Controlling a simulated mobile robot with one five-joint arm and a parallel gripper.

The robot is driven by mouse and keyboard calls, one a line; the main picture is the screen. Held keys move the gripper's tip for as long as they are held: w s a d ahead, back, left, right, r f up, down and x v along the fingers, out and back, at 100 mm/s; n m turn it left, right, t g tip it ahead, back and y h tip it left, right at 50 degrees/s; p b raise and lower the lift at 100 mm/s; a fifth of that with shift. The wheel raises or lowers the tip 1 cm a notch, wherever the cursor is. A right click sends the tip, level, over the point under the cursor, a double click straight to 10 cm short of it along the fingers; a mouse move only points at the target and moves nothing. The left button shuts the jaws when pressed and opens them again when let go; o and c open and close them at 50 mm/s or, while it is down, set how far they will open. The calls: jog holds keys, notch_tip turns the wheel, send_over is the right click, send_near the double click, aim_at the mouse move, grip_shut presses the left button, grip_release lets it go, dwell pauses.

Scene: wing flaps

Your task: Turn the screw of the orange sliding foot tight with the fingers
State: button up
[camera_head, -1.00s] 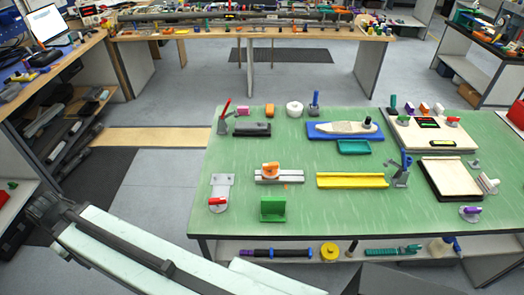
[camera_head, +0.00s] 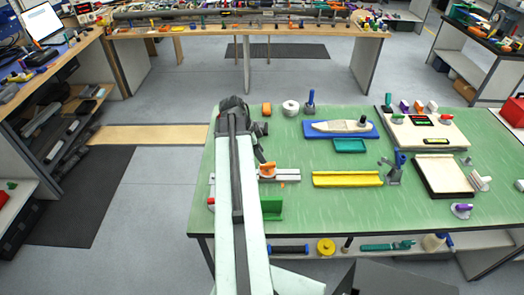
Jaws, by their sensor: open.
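The orange sliding foot (camera_head: 267,169) sits on a short grey rail (camera_head: 285,173) on the left part of the green table. A small orange piece lies just below the rail. My gripper (camera_head: 262,152) is just above and left of the orange foot in the picture, seen small and dark beside the end of my arm. It is open, and I see nothing between its fingers. Whether it touches the foot cannot be told.
A green bracket (camera_head: 272,208) is close to the right of my arm. A yellow channel (camera_head: 347,179) lies right of the rail. A blue tray with a boat (camera_head: 340,129) and a grey-blue clamp (camera_head: 394,166) are farther right. The green table (camera_head: 320,220) is clear along its front.

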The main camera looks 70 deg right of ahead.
aim_at(268, 164)
jog(key=shift+s+d, duration=0.15)
jog(key=shift+s, duration=0.1)
jog(key=shift+f+b, duration=0.35)
jog(key=shift+b, duration=0.05)
jog(key=b+x, duration=0.6)
jog(key=x, duration=0.1)
jog(key=shift+f+b, duration=0.1)
jog(key=shift+b, duration=0.25)
jog(key=shift+d, duration=0.1)
